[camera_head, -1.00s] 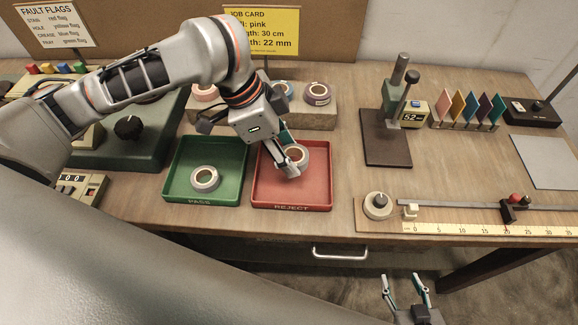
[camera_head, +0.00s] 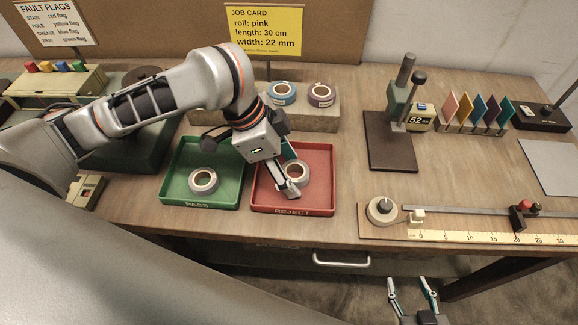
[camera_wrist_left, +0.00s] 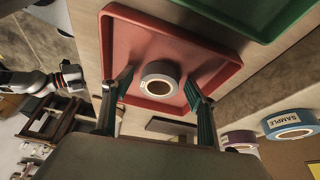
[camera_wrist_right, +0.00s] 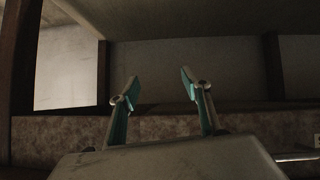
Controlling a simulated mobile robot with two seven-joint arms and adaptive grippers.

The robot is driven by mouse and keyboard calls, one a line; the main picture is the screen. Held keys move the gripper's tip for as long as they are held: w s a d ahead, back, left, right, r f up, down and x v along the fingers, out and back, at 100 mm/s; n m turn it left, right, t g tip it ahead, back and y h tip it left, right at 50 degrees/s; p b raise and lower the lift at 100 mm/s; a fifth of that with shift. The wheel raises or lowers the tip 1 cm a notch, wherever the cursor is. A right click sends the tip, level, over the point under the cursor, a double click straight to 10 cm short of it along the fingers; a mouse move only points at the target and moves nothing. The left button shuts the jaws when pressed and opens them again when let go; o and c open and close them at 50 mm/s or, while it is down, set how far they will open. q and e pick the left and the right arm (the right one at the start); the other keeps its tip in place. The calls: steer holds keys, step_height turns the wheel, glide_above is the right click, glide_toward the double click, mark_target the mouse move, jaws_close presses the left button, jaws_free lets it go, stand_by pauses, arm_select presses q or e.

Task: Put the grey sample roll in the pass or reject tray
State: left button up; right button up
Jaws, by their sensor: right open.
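A grey roll (camera_head: 297,173) with a brown core lies in the red reject tray (camera_head: 318,204). Another grey roll (camera_head: 203,181) lies in the green pass tray (camera_head: 178,192). My left gripper (camera_head: 290,172) is over the reject tray, pointing down at the roll there. In the left wrist view its fingers (camera_wrist_left: 158,82) are spread, with the roll (camera_wrist_left: 160,78) seen between them and a gap on each side. My right gripper (camera_head: 408,282) is open and empty, low in front of the table; its spread fingers also show in the right wrist view (camera_wrist_right: 160,80).
Blue (camera_head: 282,93) and purple (camera_head: 321,95) rolls sit on a block behind the trays. A gauge stand (camera_head: 390,140) and a ruler with a slide (camera_head: 470,237) are to the right. A yellow job card (camera_head: 263,31) stands at the back.

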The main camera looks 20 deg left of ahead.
arm_select(q)
steer(key=shift+r, duration=0.2)
steer(key=p+v, duration=0.2)
steer(key=v, duration=0.2)
steer(key=shift+a+r, duration=0.1)
steer(key=shift+r, duration=0.3)
steer(key=p+v, duration=0.2)
steer(key=v, duration=0.5)
steer(key=shift+p, duration=0.3)
arm_select(e)
steer(key=r, duration=0.3)
steer(key=shift+s+a+r, duration=0.2)
steer(key=shift+s+a, duration=0.15)
steer(key=shift+a, duration=0.05)
arm_select(q)
steer(key=shift+s, duration=0.1)
arm_select(e)
steer(key=shift+w+r, duration=0.1)
steer(key=shift+r, duration=0.05)
